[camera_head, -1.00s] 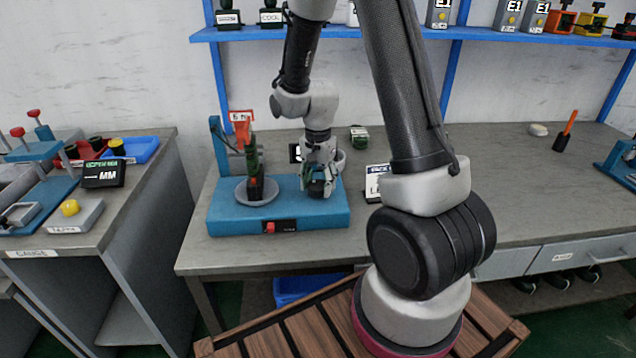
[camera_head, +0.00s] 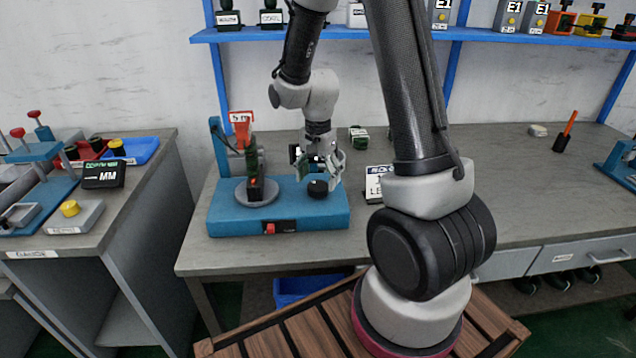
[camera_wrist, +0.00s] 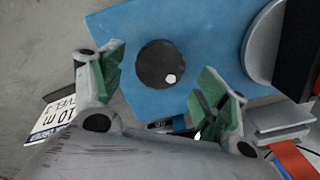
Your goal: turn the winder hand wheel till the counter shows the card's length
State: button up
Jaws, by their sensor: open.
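The blue winder base (camera_head: 225,218) stands on the bench. Its black round hand wheel (camera_head: 318,189) is on the right part, with a white dot near its rim in the wrist view (camera_wrist: 158,64). My gripper (camera_head: 331,170) is open and empty, above the wheel, with green-padded fingers apart on either side of it in the wrist view (camera_wrist: 160,85). A grey disc (camera_head: 256,198) with a dark upright part is on the left of the base. I cannot read any counter digits.
A small dark green item (camera_head: 358,133) lies at the back. A side bench (camera_head: 125,205) at left carries a black display (camera_head: 104,175) and a yellow-knobbed gauge (camera_head: 70,210). The bench right of the card is mostly clear.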

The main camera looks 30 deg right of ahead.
aim_at(319, 186)
notch_tip(319, 186, up, 10)
jog(key=shift+f, duration=0.15)
dwell(0.5)
jog(key=s+r+n+t, duration=0.2)
jog(key=s+r+n, duration=0.3)
jog(key=s, duration=0.5)
jog(key=s+d+r+n+t, duration=0.1)
jog(key=s+r+n+t, duration=0.1)
jog(key=s+r+n, duration=0.4)
jog(key=s+r, duration=0.2)
jog(key=s, duration=0.3)
jog(key=shift+d+r, duration=0.2)
jog(key=shift+r, duration=0.1)
